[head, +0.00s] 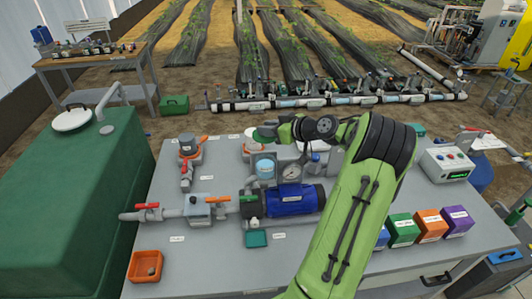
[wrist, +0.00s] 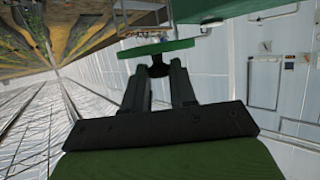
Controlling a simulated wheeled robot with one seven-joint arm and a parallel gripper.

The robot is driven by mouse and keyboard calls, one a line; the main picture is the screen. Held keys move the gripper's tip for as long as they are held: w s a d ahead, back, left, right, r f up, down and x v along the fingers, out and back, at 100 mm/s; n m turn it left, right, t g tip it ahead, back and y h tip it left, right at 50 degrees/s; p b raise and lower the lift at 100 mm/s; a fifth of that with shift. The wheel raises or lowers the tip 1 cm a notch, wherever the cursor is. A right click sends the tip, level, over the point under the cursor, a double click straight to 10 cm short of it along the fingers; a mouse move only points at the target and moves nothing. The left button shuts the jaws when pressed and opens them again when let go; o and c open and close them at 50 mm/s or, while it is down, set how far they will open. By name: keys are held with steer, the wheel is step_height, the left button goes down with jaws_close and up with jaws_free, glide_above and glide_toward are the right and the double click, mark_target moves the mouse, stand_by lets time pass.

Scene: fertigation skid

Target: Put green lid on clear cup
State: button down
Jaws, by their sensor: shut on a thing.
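The green lid (head: 263,134) is a flat disc held on its side near the end of my arm. In the wrist view the lid (wrist: 150,49) lies edge-on across the fingertips, and its dark knob is between them. My gripper (wrist: 159,72) is shut on this knob; it also shows in the head view (head: 280,131). The clear cup (head: 264,168), with a pale blue tint, stands upright beside the gauge on the pump skid. The lid appears above and apart from the cup in the head view; the exact gap in depth cannot be told.
A round gauge (head: 291,171) and a blue pump motor (head: 292,200) stand close to the cup. A white-and-orange fitting (head: 254,146) is behind it. A green tank (head: 70,200) is left of the grey bench (head: 185,262). Coloured boxes (head: 430,225) stand at right.

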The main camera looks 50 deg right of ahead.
mark_target(269, 162)
step_height(269, 162, down, 10)
steer(key=shift+f, duration=0.1)
steer(key=shift+f, duration=0.15)
steer(key=c, duration=0.9)
jaws_free()
steer(key=shift+r, duration=0.2)
